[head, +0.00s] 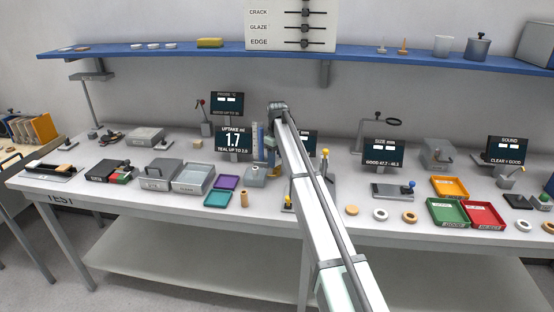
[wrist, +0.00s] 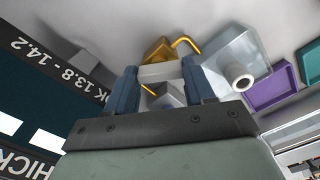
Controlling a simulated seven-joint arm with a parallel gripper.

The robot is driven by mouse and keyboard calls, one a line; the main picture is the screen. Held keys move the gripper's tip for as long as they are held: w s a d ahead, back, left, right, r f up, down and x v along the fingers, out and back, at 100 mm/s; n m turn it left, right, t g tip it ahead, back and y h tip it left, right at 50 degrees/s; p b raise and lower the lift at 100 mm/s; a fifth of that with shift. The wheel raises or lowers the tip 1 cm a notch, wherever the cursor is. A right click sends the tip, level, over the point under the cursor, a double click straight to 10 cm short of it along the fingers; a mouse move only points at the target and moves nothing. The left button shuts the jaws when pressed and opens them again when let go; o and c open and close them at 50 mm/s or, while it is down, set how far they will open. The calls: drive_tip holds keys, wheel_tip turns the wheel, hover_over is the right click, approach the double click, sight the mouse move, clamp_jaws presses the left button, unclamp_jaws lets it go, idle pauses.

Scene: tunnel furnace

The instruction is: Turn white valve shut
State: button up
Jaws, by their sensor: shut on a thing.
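In the wrist view, the two blue-grey fingers of my gripper (wrist: 159,80) are closed on a pale block, which looks like the white valve (wrist: 160,71). A brass block with a bent brass tube (wrist: 157,49) sits just beyond the fingertips. A clear-grey box with a white round spout (wrist: 236,68) is right beside the right finger. In the head view, my gripper (head: 271,150) is at the upright burette (head: 257,138) behind the grey box (head: 255,174). My arm hides part of this spot, and the valve cannot be made out there.
The uptake screen (head: 233,139) stands just left of the burette. Another screen (head: 308,140) is partly hidden behind my arm. The blue shelf (head: 200,52) runs above.

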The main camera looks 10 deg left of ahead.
sight(277, 160)
drive_tip(key=m, duration=0.5)
drive_tip(key=shift+m, duration=0.3)
drive_tip(key=m, duration=0.5)
drive_tip(key=shift+m, duration=0.4)
drive_tip(key=o, duration=1)
drive_tip(key=shift+o, duration=0.2)
drive_tip(key=shift+r, duration=0.1)
wheel_tip(277, 160, up, 14)
drive_tip(key=shift+f, duration=0.2)
